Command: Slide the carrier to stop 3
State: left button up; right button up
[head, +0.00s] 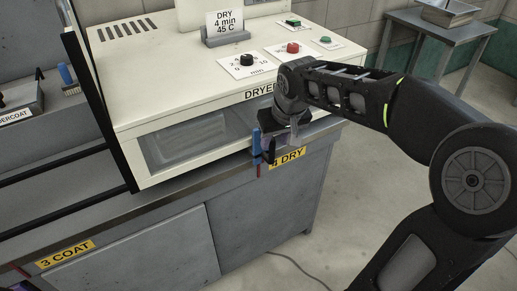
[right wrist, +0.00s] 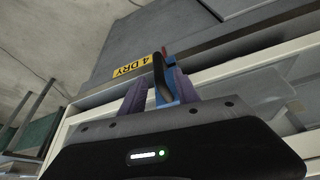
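The carrier's blue upright part (head: 257,142) stands at the front edge of the dryer, beside the "4 DRY" label (head: 287,158). A red pointer (head: 258,170) hangs under it. My right gripper (head: 272,143) is at this blue part, in front of the dryer. In the right wrist view the blue part (right wrist: 165,93) and a black piece (right wrist: 158,70) lie between the fingers of my right gripper (right wrist: 158,92). I cannot tell whether the fingers press on it. The rest of the carrier is hidden. The "3 COAT" label (head: 65,255) is at the lower left. My left gripper is not seen.
The cream dryer (head: 160,70) has a clear front window and knobs on top. The grey counter front (head: 140,250) runs left from it. A blue-handled brush (head: 66,76) stands on the left. A side table (head: 455,32) stands at the back right.

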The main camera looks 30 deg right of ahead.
aim_at(270, 150)
jog(key=shift+w+d, duration=0.2)
jog(key=shift+w, duration=0.1)
jog(key=shift+s, duration=0.2)
jog(key=shift+x, duration=4)
jog(key=shift+r, duration=0.1)
grip_shut()
